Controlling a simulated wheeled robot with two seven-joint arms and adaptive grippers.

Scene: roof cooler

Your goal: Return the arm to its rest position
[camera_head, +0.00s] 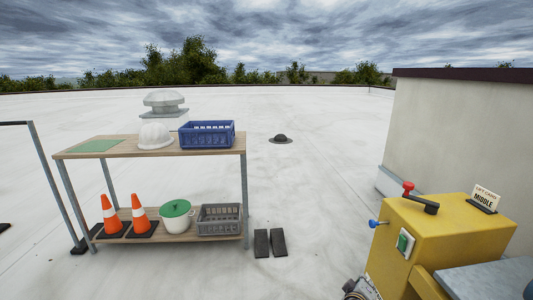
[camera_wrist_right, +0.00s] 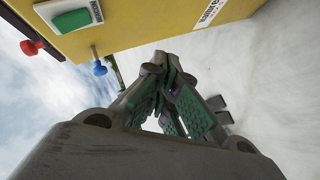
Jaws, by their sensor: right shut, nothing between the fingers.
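My right gripper (camera_wrist_right: 167,62) fills the middle of the right wrist view, its green-padded fingers drawn together with nothing between them. A small part of it appears to show at the bottom edge of the head view (camera_head: 353,288), beside the lower left of a yellow machine box (camera_head: 452,232). In the wrist view the yellow box (camera_wrist_right: 165,22) lies beyond the fingers, apart from them as far as I can tell. My left gripper is not in view.
The box carries a green switch (camera_head: 405,243), blue knob (camera_head: 377,223), red-knobbed lever (camera_head: 420,200) and MIDDLE sign (camera_head: 484,198). At left, a shelf table (camera_head: 115,153) holds crates, a white helmet, a pot and cones. Two dark blocks (camera_head: 270,243) lie on open roof.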

